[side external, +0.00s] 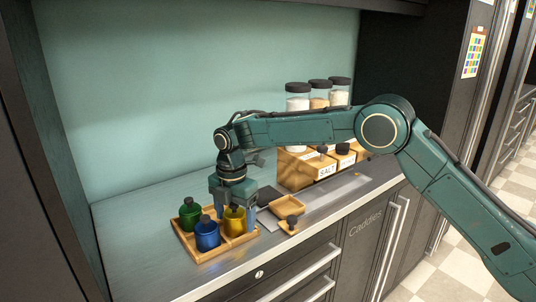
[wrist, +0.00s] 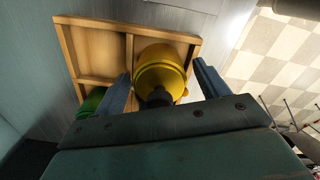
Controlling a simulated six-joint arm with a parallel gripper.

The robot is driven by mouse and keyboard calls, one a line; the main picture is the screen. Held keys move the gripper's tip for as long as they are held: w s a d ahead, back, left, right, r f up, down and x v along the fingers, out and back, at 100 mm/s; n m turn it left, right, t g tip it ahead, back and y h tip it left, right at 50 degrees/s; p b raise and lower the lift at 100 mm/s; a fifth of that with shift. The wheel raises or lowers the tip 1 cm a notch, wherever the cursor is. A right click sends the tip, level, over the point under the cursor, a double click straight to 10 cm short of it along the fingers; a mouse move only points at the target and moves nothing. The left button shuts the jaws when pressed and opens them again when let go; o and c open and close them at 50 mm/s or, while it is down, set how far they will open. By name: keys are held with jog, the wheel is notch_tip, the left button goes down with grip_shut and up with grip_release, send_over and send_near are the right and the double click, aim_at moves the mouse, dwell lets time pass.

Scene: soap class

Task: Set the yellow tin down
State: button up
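The yellow tin (side external: 235,222) is upright in the wooden tray (side external: 213,255), at the tray's right side, and seems to rest on its floor. It also shows in the wrist view (wrist: 158,72), with a dark knob, inside one compartment. My gripper (side external: 233,208) is down over the tin. Its two fingers stand on either side of the tin, with a narrow gap visible at least on the right, so it looks open around it. The gripper body hides part of the tin's lid.
A green tin (side external: 189,213) and a blue tin (side external: 207,235) stand close left of the yellow tin in the tray. A small wooden tray (side external: 287,205) and a dark-knobbed piece (side external: 292,222) lie to the right. A labelled wooden box (side external: 297,172) and lidded jars (side external: 298,102) stand behind.

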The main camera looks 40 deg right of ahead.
notch_tip(320, 180, up, 12)
jog(key=shift+f, duration=0.15)
jog(key=shift+r, duration=0.3)
dwell(0.5)
dwell(0.5)
